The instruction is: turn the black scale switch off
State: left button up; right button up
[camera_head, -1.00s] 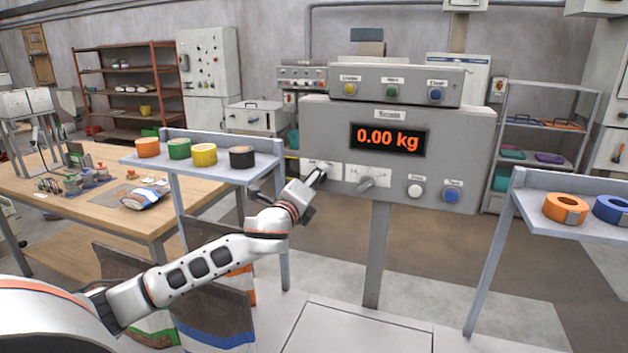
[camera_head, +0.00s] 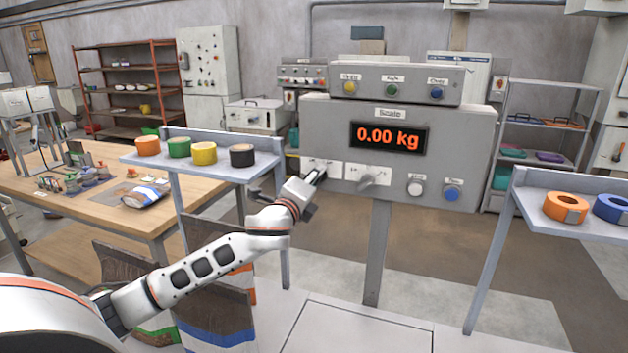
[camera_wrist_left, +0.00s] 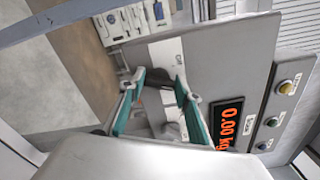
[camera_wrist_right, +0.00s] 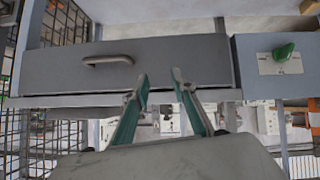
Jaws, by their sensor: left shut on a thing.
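The grey scale box (camera_head: 465,150) stands on a post, its display (camera_head: 389,137) lit and reading 0.00 kg. My left gripper (camera_head: 318,174) is at the left white switch plate (camera_head: 333,166), at the lower left of the box front. It is shut on the black scale switch (camera_wrist_left: 163,84), a small dark piece between the fingertips in the left wrist view. The fingers mostly hide the switch, so its angle is unclear. My right gripper (camera_wrist_right: 160,80) shows only in its own wrist view, its fingertips apart with nothing between them.
A second plate with a grey lever (camera_head: 372,176) is close on the right, then a white button (camera_head: 414,188) and a blue button (camera_head: 452,193). A shelf with tape rolls (camera_head: 204,153) is on the left. The right wrist view shows a drawer handle (camera_wrist_right: 107,60) and green knob (camera_wrist_right: 284,51).

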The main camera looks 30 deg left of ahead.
pick_arm(q)
jog(key=n, duration=1)
jog(key=shift+f+n, duration=0.25)
jog(key=shift+n, duration=0.15)
dwell(0.4)
jog(key=o, duration=1.1)
jog(key=v, duration=1.2)
